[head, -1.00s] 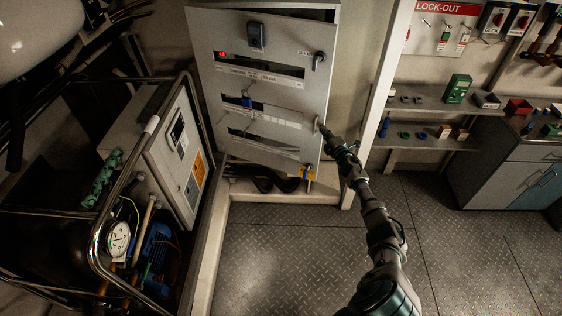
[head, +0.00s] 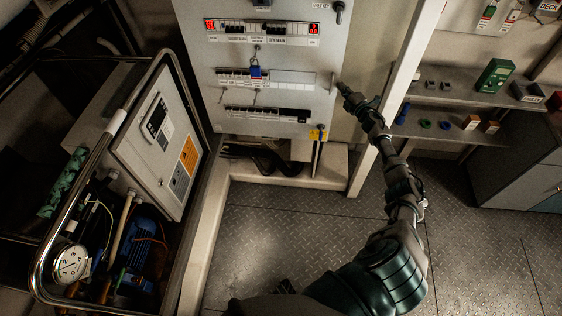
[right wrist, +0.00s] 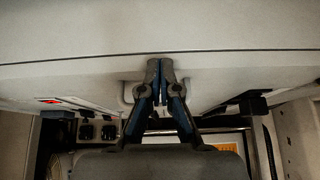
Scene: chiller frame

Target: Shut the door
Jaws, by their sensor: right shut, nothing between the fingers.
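The door (head: 265,97) is the pale grey front of the breaker cabinet, with rows of switches showing through its slots. It looks nearly flush with the cabinet in the head view; I cannot tell whether it is fully seated. A pale pull handle (head: 333,84) is at its right edge. My right gripper (head: 342,89) is shut and empty, its tips at the door's right edge by the handle. In the right wrist view the shut fingers (right wrist: 160,68) are in front of the handle (right wrist: 127,92) and partly hide it. My left gripper is not in view.
A blue lock (head: 255,71) hangs on the door, and a yellow tag (head: 317,134) is at its lower right corner. A tubular rail (head: 100,140) surrounds equipment at left. Shelves (head: 450,98) stand at right. The plate floor (head: 270,235) is clear.

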